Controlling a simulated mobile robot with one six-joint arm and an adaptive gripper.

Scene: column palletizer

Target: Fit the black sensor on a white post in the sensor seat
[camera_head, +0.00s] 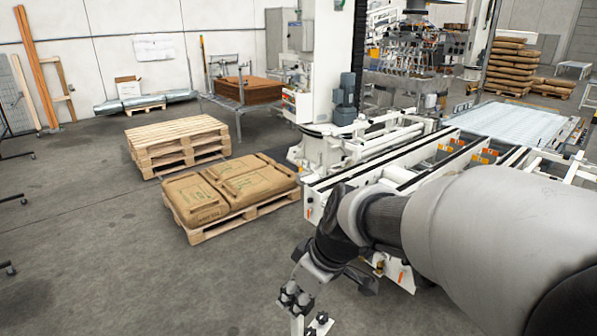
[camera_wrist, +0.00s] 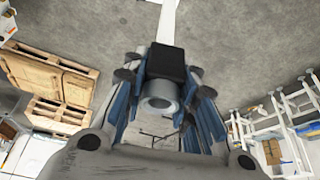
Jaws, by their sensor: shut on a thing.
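In the wrist view the black sensor (camera_wrist: 167,62) sits between the blue-lined fingers of my gripper (camera_wrist: 163,88), which is shut on it. A pale grey ring-like part (camera_wrist: 158,97) shows at its near side. The white post (camera_wrist: 168,22) runs from the sensor to the top edge of the picture. In the head view my gripper (camera_head: 299,296) hangs low near the bottom edge, in front of the conveyor. A white piece (camera_head: 297,325) shows below it, cut off by the edge. I cannot make out the sensor seat in either view.
A white conveyor frame (camera_head: 312,205) stands behind my gripper and to the right. A pallet with brown sacks (camera_head: 232,188) lies to the left, with stacked empty pallets (camera_head: 178,143) behind it.

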